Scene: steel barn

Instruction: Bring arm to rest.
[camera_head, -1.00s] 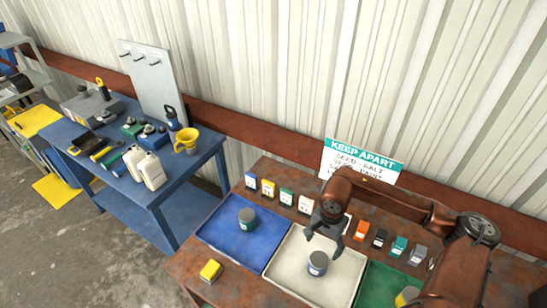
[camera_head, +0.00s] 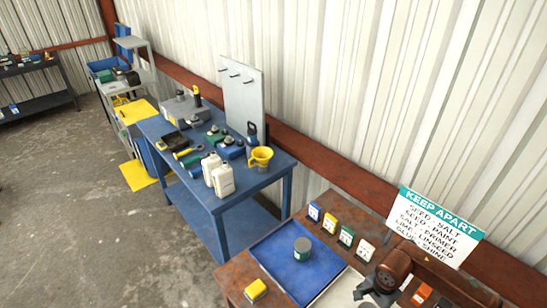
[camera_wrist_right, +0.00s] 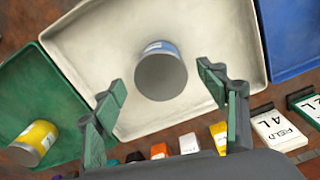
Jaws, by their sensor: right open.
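My right arm (camera_head: 445,275) comes in at the lower right of the head view. Its gripper (camera_head: 372,293) is over the white tray (camera_head: 335,290), cut off by the frame's lower edge. In the right wrist view the gripper (camera_wrist_right: 160,85) is open and its fingers are empty. A grey can with a blue label (camera_wrist_right: 161,72) stands in the white tray (camera_wrist_right: 90,45), beyond the fingertips and apart from them. My left gripper is not in view.
The rusty table (camera_head: 232,280) also bears a blue tray (camera_head: 275,262) with a dark can (camera_head: 302,249), a yellow block (camera_head: 255,290) and several small cards. A green tray (camera_wrist_right: 55,75) holds a yellow can (camera_wrist_right: 34,142). A sign (camera_head: 435,228) stands behind. A blue workbench (camera_head: 240,207) is left.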

